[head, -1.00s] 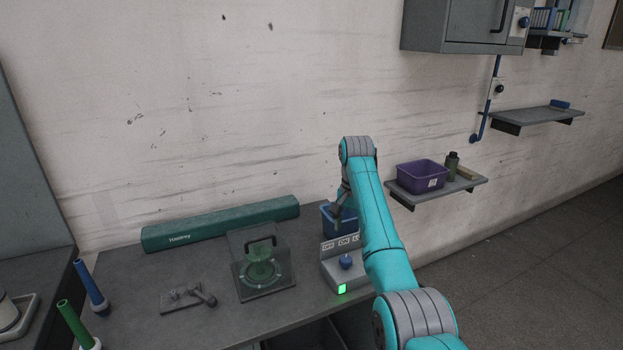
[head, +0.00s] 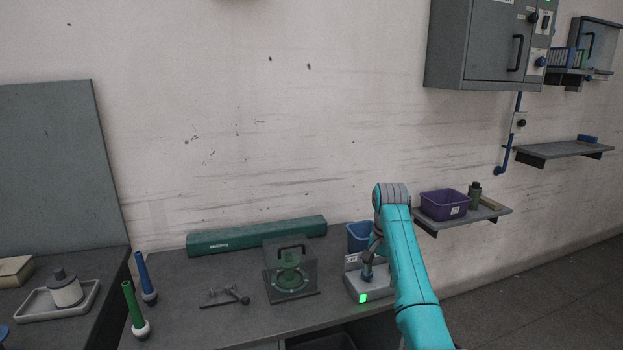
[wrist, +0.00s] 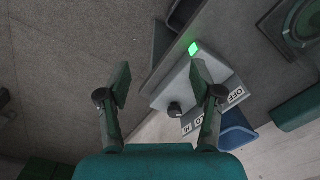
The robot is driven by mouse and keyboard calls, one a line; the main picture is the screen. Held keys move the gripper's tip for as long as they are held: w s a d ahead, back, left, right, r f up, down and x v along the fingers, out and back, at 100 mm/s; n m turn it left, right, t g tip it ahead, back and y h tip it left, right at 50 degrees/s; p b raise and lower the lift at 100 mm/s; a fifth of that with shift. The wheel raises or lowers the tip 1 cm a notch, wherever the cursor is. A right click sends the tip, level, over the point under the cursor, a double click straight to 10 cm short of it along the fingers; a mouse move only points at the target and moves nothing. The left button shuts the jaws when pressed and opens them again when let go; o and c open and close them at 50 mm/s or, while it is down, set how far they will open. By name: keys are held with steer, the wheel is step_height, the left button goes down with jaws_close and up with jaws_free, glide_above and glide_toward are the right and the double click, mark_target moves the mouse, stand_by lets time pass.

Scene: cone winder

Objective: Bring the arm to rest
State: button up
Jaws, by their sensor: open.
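My arm (head: 405,265) is teal with grey joint bands. It rises from the lower right of the head view and bends down at its top over the bench. My gripper (wrist: 159,85) is open and empty in the wrist view, with its two fingers wide apart. It hangs above a grey control box (head: 372,288) with a lit green lamp, which also shows in the wrist view (wrist: 160,90). A dark knob (wrist: 175,109) on the box lies between the fingers in that view; I cannot tell the distance. In the head view my arm hides part of the box.
A blue bin (head: 359,237) stands behind the box. A clear-covered winder unit (head: 290,278) and a long green case (head: 257,235) are to the left. A shelf (head: 492,219) with a purple bin (head: 444,204) is to the right. Open space lies above the bench.

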steer(key=s+f+n+t, duration=0.15)
steer(key=s+f, duration=0.35)
steer(key=f, duration=0.9)
steer(key=s+f+t, duration=0.2)
steer(key=s+f, duration=0.2)
steer(key=f, duration=1)
steer(key=s+f+n+t, duration=0.1)
steer(key=s+f+t, duration=0.1)
steer(key=s+f, duration=0.6)
steer(key=s+f+n+t, duration=0.15)
steer(key=s+f, duration=0.25)
steer(key=s, duration=0.8)
steer(key=s+r+n+t, duration=0.1)
steer(key=s+r+t, duration=0.15)
steer(key=s, duration=0.85)
steer(key=s+r+t, duration=0.1)
steer(key=s+r, duration=0.2)
steer(key=s, duration=0.8)
steer(key=s+r+n+t, duration=0.1)
steer(key=s+r+t, duration=0.1)
steer(key=s+r, duration=0.6)
steer(key=s+r+n+t, duration=0.1)
steer(key=s+r+t, duration=0.1)
steer(key=s+r, duration=0.6)
step_height(320, 180, up, 7)
steer(key=shift+s+r, duration=0.2)
